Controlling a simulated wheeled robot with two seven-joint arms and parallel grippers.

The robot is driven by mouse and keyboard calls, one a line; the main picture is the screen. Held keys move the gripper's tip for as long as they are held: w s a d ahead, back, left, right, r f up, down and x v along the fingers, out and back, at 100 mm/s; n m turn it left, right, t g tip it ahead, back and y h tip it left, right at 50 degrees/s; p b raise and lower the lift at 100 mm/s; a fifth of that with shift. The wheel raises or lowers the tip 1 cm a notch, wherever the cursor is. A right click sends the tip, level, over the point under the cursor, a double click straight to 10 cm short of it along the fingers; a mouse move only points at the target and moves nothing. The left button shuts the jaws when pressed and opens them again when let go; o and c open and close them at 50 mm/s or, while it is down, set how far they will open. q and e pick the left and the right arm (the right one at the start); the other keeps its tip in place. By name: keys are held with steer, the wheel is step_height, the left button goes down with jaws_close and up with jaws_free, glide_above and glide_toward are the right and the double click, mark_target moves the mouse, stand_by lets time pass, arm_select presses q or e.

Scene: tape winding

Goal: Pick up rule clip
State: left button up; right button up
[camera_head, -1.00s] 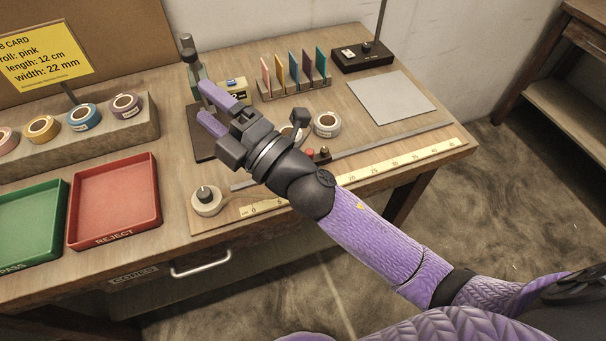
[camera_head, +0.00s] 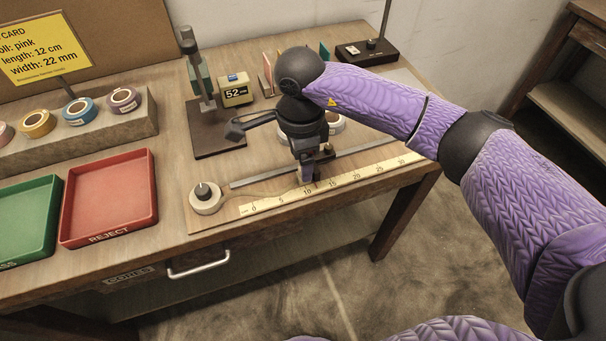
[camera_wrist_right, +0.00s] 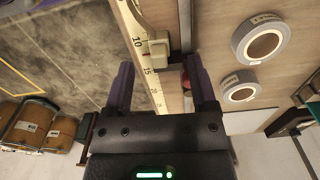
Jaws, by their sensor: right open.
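The rule clip (camera_wrist_right: 158,48) is a small cream block on the pale measuring rule (camera_wrist_right: 145,60), by the 10 mark in the right wrist view. In the head view the rule (camera_head: 272,202) runs along the table's front, and the clip is mostly hidden by my right gripper. My right gripper (camera_head: 309,178) points down over the rule just past the 10 mark. In the right wrist view its two purple fingers (camera_wrist_right: 164,82) are apart, with nothing gripped between them; the clip lies ahead of them. My left gripper is not in view.
A tape roll on a spindle (camera_head: 205,197) sits at the rule's left end. A grey metal strip (camera_head: 260,180) runs behind the rule. A black stand (camera_head: 218,140) and a small display (camera_head: 236,90) stand behind. The red REJECT tray (camera_head: 110,200) is at left.

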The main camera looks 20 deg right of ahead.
step_height(320, 180, down, 3)
steer(key=shift+f+b, duration=0.1)
steer(key=shift+b, duration=0.25)
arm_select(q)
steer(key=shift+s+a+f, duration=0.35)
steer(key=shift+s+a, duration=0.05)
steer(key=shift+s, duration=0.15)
arm_select(e)
steer(key=shift+r, duration=0.2)
steer(key=shift+c, duration=0.2)
jaws_close()
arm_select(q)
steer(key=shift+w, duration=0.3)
arm_select(e)
steer(key=shift+r, duration=0.1)
